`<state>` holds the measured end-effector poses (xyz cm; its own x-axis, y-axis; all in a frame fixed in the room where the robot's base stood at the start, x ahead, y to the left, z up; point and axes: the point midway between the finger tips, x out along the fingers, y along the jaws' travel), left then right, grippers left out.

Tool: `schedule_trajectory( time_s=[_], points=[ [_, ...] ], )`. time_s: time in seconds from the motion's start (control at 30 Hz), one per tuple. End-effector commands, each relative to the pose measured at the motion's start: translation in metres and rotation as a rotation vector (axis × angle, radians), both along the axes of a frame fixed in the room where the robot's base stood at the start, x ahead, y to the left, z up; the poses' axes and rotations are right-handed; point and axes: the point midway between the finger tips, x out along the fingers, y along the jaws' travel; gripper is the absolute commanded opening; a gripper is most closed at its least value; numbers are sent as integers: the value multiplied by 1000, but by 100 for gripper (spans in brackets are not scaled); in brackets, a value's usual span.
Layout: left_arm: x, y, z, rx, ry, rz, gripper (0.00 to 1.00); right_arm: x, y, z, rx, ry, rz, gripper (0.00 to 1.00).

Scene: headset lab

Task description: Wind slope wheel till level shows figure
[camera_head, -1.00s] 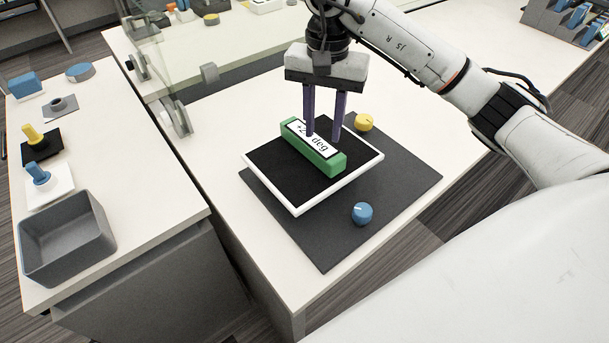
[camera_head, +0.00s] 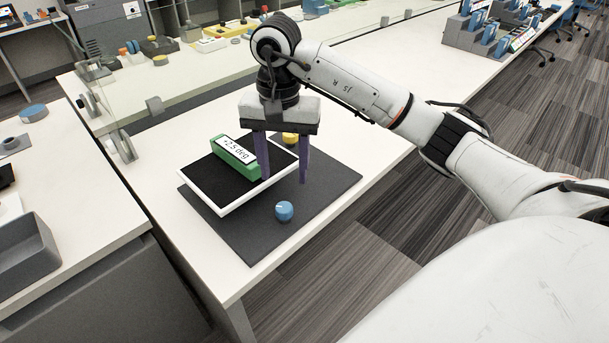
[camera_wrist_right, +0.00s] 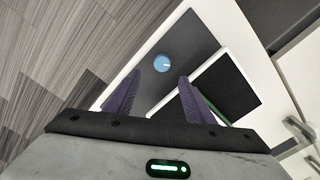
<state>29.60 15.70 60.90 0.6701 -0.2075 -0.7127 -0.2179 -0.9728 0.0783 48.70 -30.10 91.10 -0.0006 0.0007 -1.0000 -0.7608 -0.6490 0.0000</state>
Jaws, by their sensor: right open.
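A green level (camera_head: 233,157) with a white label lies on the black, white-rimmed tilting plate (camera_head: 206,179). Its label appears to read +2.5 deg. A blue wheel (camera_head: 284,211) stands on the dark mat (camera_head: 251,240) in front of the plate. A yellow wheel (camera_head: 290,138) is behind the plate, partly hidden by my right gripper. My right gripper (camera_head: 285,180) is open and empty, pointing down above the plate's right side and the mat. In the right wrist view the blue wheel (camera_wrist_right: 162,63) shows beyond the gap between the fingers. My left gripper is out of view.
A grey open bin (camera_head: 27,255) stands on the side table at left. A clear screen (camera_head: 120,100) with clamps stands at the table's left back. The white table right of the mat is clear.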

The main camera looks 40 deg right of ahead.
Motion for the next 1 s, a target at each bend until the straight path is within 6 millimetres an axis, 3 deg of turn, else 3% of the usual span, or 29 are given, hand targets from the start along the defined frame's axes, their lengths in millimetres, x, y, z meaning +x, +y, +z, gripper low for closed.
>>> schedule_trajectory(
  time_s=[0.13, 0.6, 1.0],
  points=[
    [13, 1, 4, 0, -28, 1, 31, 0, 3, -17, 3, 4, 5, 49],
    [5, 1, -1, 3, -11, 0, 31, -1, 0, -92, 2, 2, -1, 49],
    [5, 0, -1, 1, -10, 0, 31, -1, 0, -102, 0, 0, 0, 49]
  ],
)
